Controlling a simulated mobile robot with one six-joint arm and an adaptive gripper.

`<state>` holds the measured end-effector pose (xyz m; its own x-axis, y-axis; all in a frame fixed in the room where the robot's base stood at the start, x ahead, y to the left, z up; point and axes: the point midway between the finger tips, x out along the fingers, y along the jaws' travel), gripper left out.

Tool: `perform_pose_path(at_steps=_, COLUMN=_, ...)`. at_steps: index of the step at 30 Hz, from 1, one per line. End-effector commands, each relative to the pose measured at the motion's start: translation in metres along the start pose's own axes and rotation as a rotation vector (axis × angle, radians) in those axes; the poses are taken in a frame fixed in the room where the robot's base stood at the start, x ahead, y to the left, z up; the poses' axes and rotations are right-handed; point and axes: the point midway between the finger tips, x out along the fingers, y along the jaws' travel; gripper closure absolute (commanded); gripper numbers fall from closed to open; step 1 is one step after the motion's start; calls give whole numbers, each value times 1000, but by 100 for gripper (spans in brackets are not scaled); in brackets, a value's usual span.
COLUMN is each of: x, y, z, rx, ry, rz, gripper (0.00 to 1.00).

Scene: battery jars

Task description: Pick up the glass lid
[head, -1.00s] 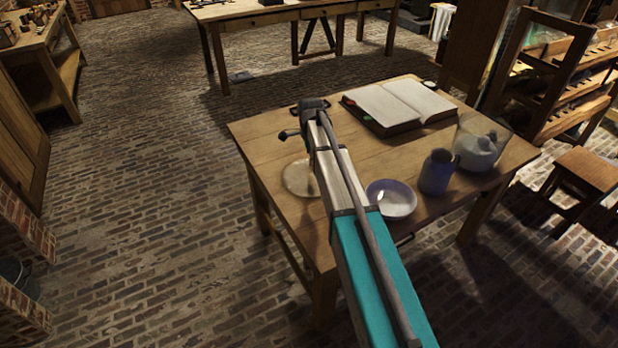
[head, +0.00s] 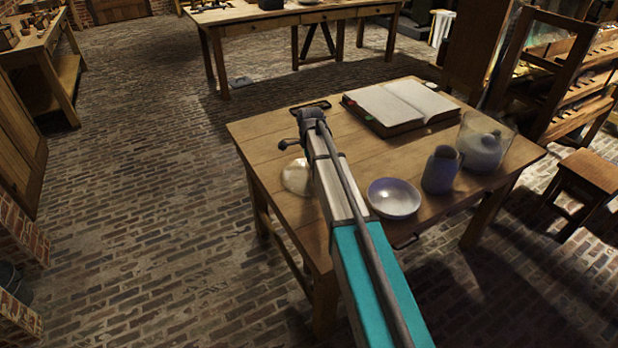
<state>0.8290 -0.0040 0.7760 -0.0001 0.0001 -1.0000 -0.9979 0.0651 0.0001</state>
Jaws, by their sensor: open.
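A pale, round, see-through disc that looks like the glass lid (head: 295,177) lies flat on the wooden table (head: 262,133), near its left side. My arm crosses in front of the lid's right part and hides it. My gripper (head: 290,144) is at the far end of the arm, just beyond the lid in the picture. Only a small dark part of it shows, and it looks open and empty. Its height above the table is hard to tell. A glass jar (head: 503,150) with pale contents stands at the table's right end.
A white bowl (head: 394,198) and a blue-grey jug (head: 438,174) stand right of my arm. An open book (head: 405,103) lies at the back. Dark handles (head: 311,104) sit on the table's edges. The table's left corner is clear.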

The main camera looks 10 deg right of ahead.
Motion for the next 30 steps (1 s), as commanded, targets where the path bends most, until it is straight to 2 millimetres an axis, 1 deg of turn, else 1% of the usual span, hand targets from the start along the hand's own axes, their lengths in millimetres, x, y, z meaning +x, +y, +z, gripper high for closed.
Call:
perform_pose_path(at_steps=12, x=0, y=0, z=0, rx=0, ry=0, rz=0, gripper=15)
perform_pose_path(at_steps=14, x=0, y=0, z=0, rx=0, ry=0, rz=0, gripper=26)
perform_pose_path(at_steps=15, x=0, y=0, z=0, rx=0, ry=0, rz=0, gripper=34)
perform_pose_path(at_steps=20, x=0, y=0, z=0, rx=0, ry=0, rz=0, gripper=64)
perform_pose_path(at_steps=24, x=0, y=0, z=0, rx=0, ry=0, rz=0, gripper=90)
perform_pose_path(at_steps=26, x=0, y=0, z=0, rx=0, ry=0, rz=0, gripper=100)
perform_pose_path(at_steps=30, x=0, y=0, z=0, rx=0, ry=0, rz=0, gripper=100)
